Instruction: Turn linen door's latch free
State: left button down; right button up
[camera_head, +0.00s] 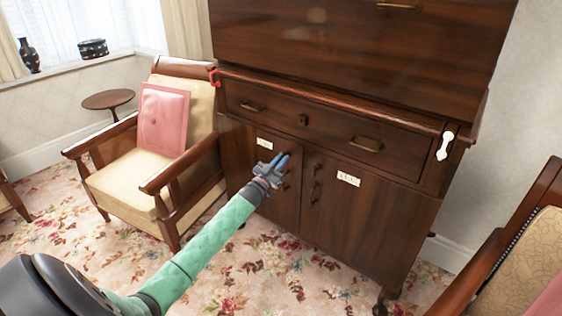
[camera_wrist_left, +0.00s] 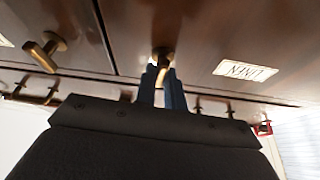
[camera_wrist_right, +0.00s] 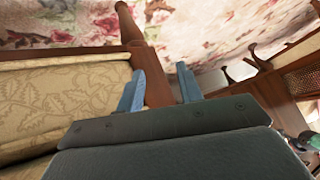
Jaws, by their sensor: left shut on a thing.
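The linen door (camera_head: 238,160) is the left lower door of the dark wooden cabinet and appears closed. Its white label (camera_head: 264,143) reads LINEN, upside down, in the left wrist view (camera_wrist_left: 245,70). My left gripper (camera_head: 281,163) is at this door's right side. In the left wrist view its blue fingers are shut on the brass latch (camera_wrist_left: 163,55), which is mostly hidden between them. The latch's exact angle is hard to tell. My right gripper (camera_wrist_right: 162,88) is open and empty, shown only in the right wrist view, above an armchair and the carpet.
The right door (camera_head: 365,215) has its own label and brass fittings; its latch (camera_wrist_left: 42,55) stands left of my left gripper. A drawer (camera_head: 320,125) is above. A red hook (camera_head: 214,77) and a white piece (camera_head: 445,146) are at the cabinet's sides. Armchairs flank it.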

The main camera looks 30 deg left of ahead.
pick_arm(q)
jog(key=m+g+h+p, duration=0.1)
jog(key=m+g, duration=0.1)
jog(key=m, duration=0.5)
jog(key=m+g+h+p, duration=0.1)
jog(key=m+g+h, duration=0.1)
jog(key=m, duration=0.5)
jog(key=m+g+h+p, duration=0.1)
jog(key=m+g+h, duration=0.1)
jog(key=m, duration=0.5)
pick_arm(e)
jog(key=r, duration=0.4)
jog(key=shift+w+r, duration=0.35)
jog(key=shift+w, duration=0.05)
